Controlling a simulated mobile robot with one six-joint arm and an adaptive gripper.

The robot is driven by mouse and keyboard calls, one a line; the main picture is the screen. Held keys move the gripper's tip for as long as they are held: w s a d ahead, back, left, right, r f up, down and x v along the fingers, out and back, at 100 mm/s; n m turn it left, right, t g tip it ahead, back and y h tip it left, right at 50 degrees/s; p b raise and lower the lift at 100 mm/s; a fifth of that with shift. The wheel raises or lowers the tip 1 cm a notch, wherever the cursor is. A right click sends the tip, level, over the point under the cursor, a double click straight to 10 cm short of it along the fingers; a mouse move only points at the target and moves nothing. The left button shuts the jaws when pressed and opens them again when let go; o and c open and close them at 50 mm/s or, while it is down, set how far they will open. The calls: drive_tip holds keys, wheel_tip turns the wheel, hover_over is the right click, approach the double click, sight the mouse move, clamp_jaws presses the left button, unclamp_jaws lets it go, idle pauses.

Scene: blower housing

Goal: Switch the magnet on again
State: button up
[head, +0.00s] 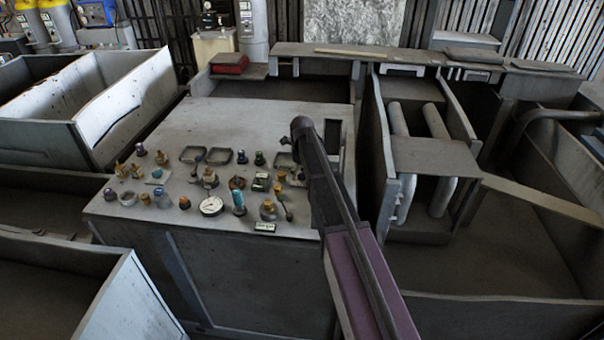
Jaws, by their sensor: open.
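A grey control panel (262,226) fills the top of the cabinet in the middle of the head view. It carries several small knobs, levers, lamps and a round white gauge (211,206). I cannot tell which control is the magnet's switch. My gripper (303,132), at the dark end of my arm, is over the right part of the panel. Its fingers are hard to make out, and I see nothing held. My arm hides part of the panel's right side.
An open grey bin (78,130) stands left of the panel. Right of it is a housing with two upright pipes (437,122) and a plate across them. A light bar (540,199) slants over an open bin at the far right. A red box (229,63) lies behind.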

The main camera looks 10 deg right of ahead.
drive_tip(key=shift+n, duration=0.5)
